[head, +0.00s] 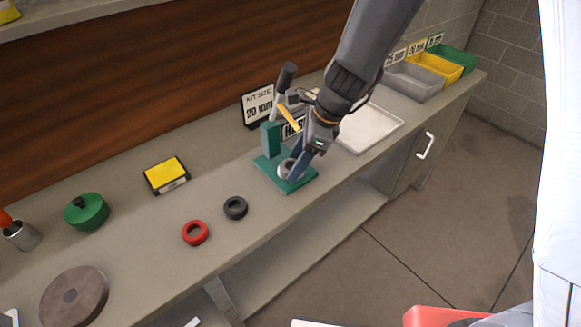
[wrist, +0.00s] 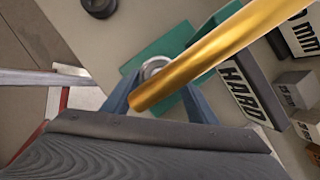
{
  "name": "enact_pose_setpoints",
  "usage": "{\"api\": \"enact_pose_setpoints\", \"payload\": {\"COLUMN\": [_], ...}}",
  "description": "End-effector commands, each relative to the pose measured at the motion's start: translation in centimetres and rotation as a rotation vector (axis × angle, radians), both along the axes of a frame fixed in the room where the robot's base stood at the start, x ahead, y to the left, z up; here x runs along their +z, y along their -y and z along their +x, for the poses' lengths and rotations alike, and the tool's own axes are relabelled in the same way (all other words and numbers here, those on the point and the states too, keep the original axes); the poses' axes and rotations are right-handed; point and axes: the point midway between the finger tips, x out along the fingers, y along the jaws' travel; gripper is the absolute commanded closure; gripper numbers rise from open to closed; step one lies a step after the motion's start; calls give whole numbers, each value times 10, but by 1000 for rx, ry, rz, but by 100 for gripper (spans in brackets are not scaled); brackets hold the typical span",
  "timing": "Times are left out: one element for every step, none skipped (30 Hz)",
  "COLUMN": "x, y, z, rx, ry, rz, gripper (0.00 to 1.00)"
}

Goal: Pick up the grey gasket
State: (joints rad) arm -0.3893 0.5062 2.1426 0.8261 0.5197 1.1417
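The grey gasket (head: 286,169) is a pale ring on the base of a green press (head: 271,140) on the counter. In the wrist view the ring (wrist: 153,66) shows partly, with a gold rod (wrist: 215,58) crossing close in front. My gripper (head: 294,170) is low over the press base, its blue fingers beside the ring. In the wrist view the fingers (wrist: 160,80) stand apart with the ring between or just beyond their tips. I cannot tell whether they touch it.
A black ring (head: 235,208) and a red ring (head: 195,232) lie to the left. A yellow-topped box (head: 166,175) and a green lidded pot (head: 87,211) stand further left. A white tray (head: 368,128) and coloured bins (head: 435,66) are to the right.

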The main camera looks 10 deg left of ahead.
Motion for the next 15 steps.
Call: {"api": "enact_pose_setpoints", "payload": {"x": [0,0,0,0,0,0,0,0,0,0,0,0,0,1,1], "y": [0,0,0,0,0,0,0,0,0,0,0,0,0,0,0], "z": [0,0,0,0,0,0,0,0,0,0,0,0,0,0,0], "rx": [0,0,0,0,0,0,0,0,0,0,0,0,0,1,1], "ry": [0,0,0,0,0,0,0,0,0,0,0,0,0,0,1], "rz": [0,0,0,0,0,0,0,0,0,0,0,0,0,0,0], "gripper": [57,62,69,74,79,83,83,83,83,83,83,83,83,83,83]}}
